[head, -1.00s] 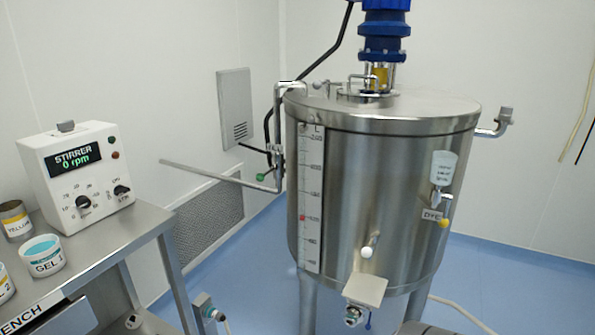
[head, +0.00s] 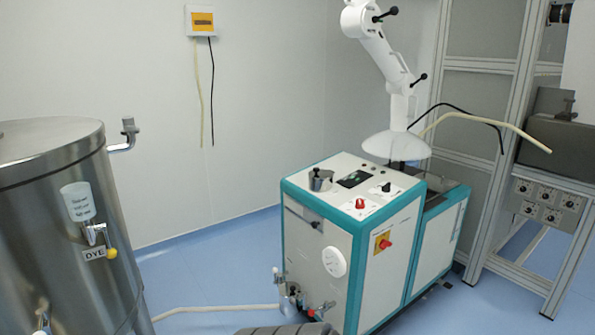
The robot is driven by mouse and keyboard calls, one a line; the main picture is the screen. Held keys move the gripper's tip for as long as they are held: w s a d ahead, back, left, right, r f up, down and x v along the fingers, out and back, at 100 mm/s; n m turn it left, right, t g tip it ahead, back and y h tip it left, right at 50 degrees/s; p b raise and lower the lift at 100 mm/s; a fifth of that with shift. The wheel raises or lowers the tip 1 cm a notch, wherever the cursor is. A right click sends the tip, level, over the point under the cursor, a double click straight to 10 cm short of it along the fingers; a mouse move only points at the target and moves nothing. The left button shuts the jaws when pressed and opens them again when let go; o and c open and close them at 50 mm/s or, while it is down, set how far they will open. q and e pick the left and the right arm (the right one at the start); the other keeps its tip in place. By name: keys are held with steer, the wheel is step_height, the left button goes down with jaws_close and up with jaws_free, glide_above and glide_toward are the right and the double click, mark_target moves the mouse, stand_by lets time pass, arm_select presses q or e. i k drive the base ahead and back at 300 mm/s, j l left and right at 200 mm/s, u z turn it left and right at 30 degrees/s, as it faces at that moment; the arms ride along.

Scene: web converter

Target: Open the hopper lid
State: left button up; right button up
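No part is clearly marked as the hopper lid. A teal and white machine (head: 322,238) stands on the floor at centre right. On its top is a small round steel part with a black knob (head: 320,180), which looks shut; I cannot tell whether it is the hopper lid. Behind it the top has a dark recessed area (head: 445,197), partly hidden. Neither of my grippers is in view.
A steel tank (head: 60,240) stands at the left, with a dye cup (head: 78,202) on its side. A white jointed arm with a hood (head: 397,146) hangs over the machine's back. A metal frame (head: 520,120) stands at right.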

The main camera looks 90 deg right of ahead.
mark_target(436, 183)
steer(key=z, duration=3.6)
steer(key=i+l, duration=0.35)
steer(key=i, duration=0.25)
steer(key=i+l+u, duration=0.15)
steer(key=i+l, duration=0.25)
steer(key=i, duration=0.2)
steer(key=i+l, duration=0.45)
steer(key=i, duration=0.15)
steer(key=j+u, duration=0.05)
